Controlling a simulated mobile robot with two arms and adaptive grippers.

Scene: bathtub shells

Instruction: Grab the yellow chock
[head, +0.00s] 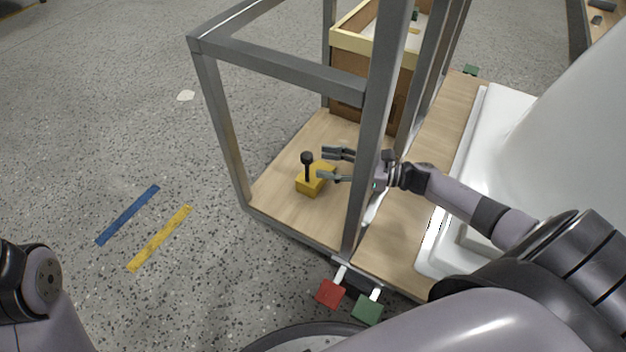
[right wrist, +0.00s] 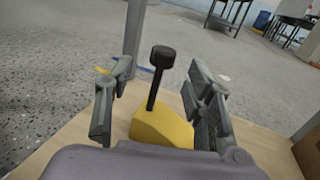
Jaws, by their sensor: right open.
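The yellow chock (head: 311,183) sits on the wooden shelf inside the grey metal frame. It has a black upright handle with a round knob. In the right wrist view the chock (right wrist: 163,127) lies between my two fingers, with its handle leaning slightly right. My right gripper (head: 331,164) is open and reaches in from the right, past a frame post, with its fingertips close to the chock. The right wrist view shows the open fingers (right wrist: 158,100) on either side of the handle; I cannot tell whether they touch the chock. My left gripper is not in view.
A grey post (head: 366,130) stands right beside my right wrist. A wooden box (head: 366,100) stands at the back of the shelf. A white tub shell (head: 480,150) lies to the right. Red (head: 331,293) and green (head: 367,309) tags sit at the front edge.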

